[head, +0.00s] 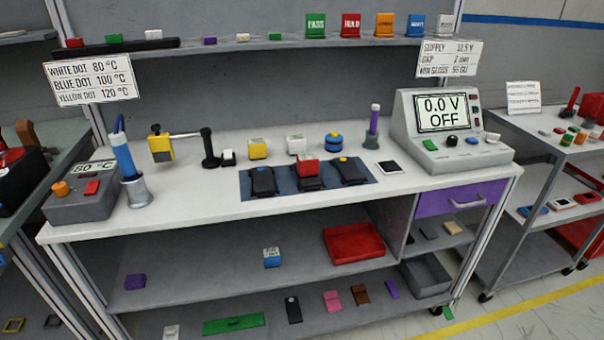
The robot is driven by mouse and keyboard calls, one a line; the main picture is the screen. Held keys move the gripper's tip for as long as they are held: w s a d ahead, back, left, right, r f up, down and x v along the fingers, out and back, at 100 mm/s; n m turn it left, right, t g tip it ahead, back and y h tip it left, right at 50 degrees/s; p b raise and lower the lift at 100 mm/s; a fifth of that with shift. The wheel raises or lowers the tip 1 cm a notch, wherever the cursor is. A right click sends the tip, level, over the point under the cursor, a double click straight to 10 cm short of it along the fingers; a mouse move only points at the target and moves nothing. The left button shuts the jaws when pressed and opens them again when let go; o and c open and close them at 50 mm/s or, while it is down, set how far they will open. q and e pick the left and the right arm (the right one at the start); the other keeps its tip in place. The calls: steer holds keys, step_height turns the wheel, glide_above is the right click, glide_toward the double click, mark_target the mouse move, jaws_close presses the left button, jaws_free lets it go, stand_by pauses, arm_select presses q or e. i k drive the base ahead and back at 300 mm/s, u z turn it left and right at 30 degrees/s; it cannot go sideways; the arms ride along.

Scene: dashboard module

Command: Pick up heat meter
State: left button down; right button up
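No item is labelled as a heat meter, and I cannot tell for certain which one it is. Candidates on the white bench (215,215) include a small yellow box (258,149) with a light face and a white box (296,144) beside it. A yellow block with a black top (161,148) stands further left, by a rod reaching a black stand (209,150). On the shelf below is a small blue box with a white label face (271,257). Neither of my grippers is in view.
A grey unit reading 80 °C (80,205) and a blue tool in a metal holder (122,155) stand at left. A blue mat (250,188) carries black modules, a red block on the middle one. A supply reading 0.0 V OFF (405,115) stands at right. The bench's front strip is clear.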

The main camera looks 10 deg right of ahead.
mark_target(308, 164)
steer(key=u, duration=1.4)
steer(key=i, duration=1.05)
steer(key=z, duration=0.4)
